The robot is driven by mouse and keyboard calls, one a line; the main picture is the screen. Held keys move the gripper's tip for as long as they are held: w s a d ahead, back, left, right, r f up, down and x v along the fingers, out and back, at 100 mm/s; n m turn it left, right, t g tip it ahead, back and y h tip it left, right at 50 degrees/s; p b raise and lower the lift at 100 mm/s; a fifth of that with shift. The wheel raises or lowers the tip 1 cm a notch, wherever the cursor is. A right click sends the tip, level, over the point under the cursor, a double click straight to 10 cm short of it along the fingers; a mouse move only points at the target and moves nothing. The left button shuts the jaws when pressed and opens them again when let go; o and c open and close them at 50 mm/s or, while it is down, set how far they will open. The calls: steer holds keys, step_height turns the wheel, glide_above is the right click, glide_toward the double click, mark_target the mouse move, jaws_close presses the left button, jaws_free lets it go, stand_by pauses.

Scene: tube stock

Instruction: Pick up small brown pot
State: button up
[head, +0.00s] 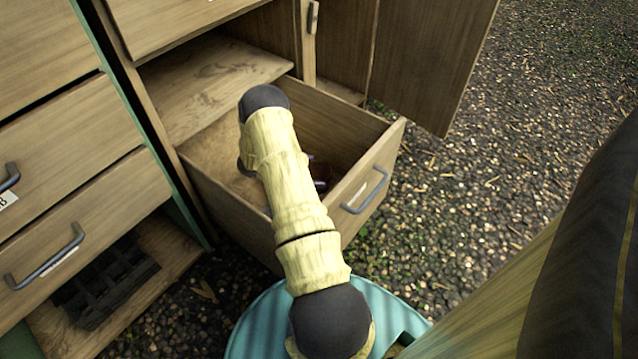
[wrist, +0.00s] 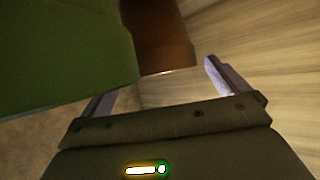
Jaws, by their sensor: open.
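The brown pot (wrist: 165,45) shows in the wrist view at the top middle, just beyond my fingertips. Its left side is partly hidden by a large green object (wrist: 60,50) close to the camera. My gripper (wrist: 158,88) is open, with one finger at each side and nothing visible between them; the pot lies ahead of the gap, not clearly inside it. In the head view my arm reaches down into an open wooden drawer (head: 225,200) and hides most of its inside. A dark reddish-brown patch shows beside the arm there; I cannot tell what it is.
The drawer front (head: 375,190) with its grey handle stands to the right of my arm. An open cabinet door (head: 430,60) hangs above it. Closed drawers (head: 70,215) are at the left, with a dark crate (head: 105,285) below them. Gravel ground (head: 540,110) lies free at the right.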

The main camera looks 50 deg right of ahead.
mark_target(330, 173)
steer(key=shift+f+b+x, duration=0.2)
steer(key=shift+b+x, duration=0.55)
steer(key=shift+x, duration=0.35)
steer(key=shift+s+d+f, duration=0.1)
steer(key=shift+s+d, duration=0.05)
steer(key=shift+d, duration=0.15)
steer(key=c, duration=1)
